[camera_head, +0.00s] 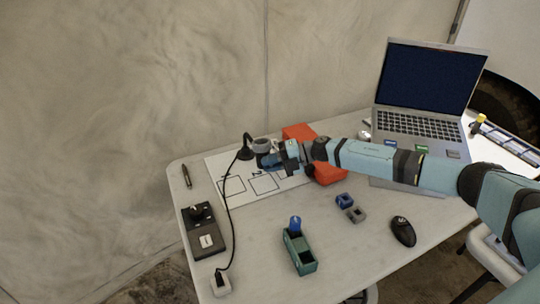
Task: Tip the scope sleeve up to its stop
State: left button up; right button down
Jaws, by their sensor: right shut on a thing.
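My right gripper (264,160) reaches in from the right over the white sheet, its fingers pointing left. It is shut at the grey, ring-topped scope sleeve (261,144), next to a black stand (246,152) with a cable. The fingers and arm hide the sleeve's lower part, so its exact tilt and its stop cannot be made out. My left gripper is not in view.
A red-orange case (328,174) lies under my right forearm. A laptop (423,90) stands at the back right. A dark box (204,238), a green holder (299,252), blue and grey blocks and a mouse (402,231) occupy the front.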

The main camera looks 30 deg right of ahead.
aim_at(266, 147)
jog(key=p, duration=0.1)
jog(key=r+p, duration=0.1)
jog(key=r+m+p, duration=0.1)
jog(key=shift+w+r+g, duration=0.25)
jog(key=shift+g, duration=0.15)
jog(key=shift+w+r+m+g+p, duration=0.25)
jog(key=shift+r+m+g+p, duration=0.25)
jog(key=shift+p, duration=0.65)
jog(key=shift+w+r+m+g+h+p, duration=0.35)
jog(key=shift+m+p, duration=0.35)
jog(key=shift+p, duration=0.25)
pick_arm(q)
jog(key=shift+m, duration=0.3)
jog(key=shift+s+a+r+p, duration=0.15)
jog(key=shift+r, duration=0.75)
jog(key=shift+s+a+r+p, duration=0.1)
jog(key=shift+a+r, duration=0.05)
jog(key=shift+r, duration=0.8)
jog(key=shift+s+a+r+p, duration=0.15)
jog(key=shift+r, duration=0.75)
pick_arm(e)
jog(key=shift+w+r+m+g, duration=0.1)
jog(key=shift+w+m+g, duration=0.15)
jog(key=shift+m, duration=0.05)
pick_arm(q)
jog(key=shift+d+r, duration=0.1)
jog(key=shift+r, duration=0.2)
